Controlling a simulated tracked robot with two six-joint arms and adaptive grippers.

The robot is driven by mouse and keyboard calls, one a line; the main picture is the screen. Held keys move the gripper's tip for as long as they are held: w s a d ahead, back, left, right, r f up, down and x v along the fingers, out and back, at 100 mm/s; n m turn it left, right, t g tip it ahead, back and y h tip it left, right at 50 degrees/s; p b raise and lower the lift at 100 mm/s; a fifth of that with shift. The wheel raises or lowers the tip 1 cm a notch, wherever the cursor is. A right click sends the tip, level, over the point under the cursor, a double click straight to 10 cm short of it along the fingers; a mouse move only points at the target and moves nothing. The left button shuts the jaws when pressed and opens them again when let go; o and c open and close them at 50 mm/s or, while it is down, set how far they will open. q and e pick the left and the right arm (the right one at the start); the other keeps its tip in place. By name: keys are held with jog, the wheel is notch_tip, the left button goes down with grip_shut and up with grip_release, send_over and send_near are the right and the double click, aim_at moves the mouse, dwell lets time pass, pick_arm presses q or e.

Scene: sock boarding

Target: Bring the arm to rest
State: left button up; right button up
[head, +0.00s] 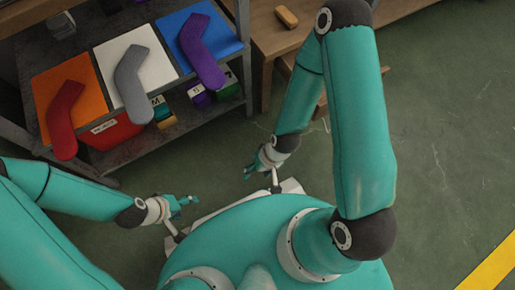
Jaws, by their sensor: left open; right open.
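My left gripper (187,202) is open and empty, low in the middle of the view beside my own body. My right gripper (250,173) is open and empty to its upper right, also close to my body. Both stand apart from the rack. A red sock (64,118) lies on an orange panel (90,88), a grey sock (131,82) on a white panel (155,62), and a purple sock (199,50) on a blue panel (222,35). Each sock's lower end hangs past its panel's front edge.
The panels lie on a dark rack (110,177). Its lower shelf holds a red bin (113,132) and several small labelled items. A wooden table (275,38) with a tan block (286,17) stands to the right. Green floor (450,130) is clear at right, with a yellow stripe (492,265).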

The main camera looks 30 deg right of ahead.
jog(key=shift+s+n, duration=0.1)
jog(key=shift+n, duration=0.3)
pick_arm(q)
jog(key=shift+r, duration=0.1)
pick_arm(e)
jog(key=shift+r, duration=0.15)
pick_arm(q)
notch_tip(320, 180, up, 39)
jog(key=p, duration=3.9)
jog(key=shift+r+p, duration=0.2)
jog(key=shift+p, duration=0.1)
pick_arm(e)
notch_tip(320, 180, up, 39)
jog(key=shift+r, duration=0.15)
pick_arm(q)
jog(key=shift+f, duration=0.1)
jog(key=c, duration=0.4)
pick_arm(e)
jog(key=c, duration=0.4)
pick_arm(q)
jog(key=shift+d, duration=0.1)
jog(key=shift+c, duration=0.2)
pick_arm(e)
jog(key=shift+d, duration=0.1)
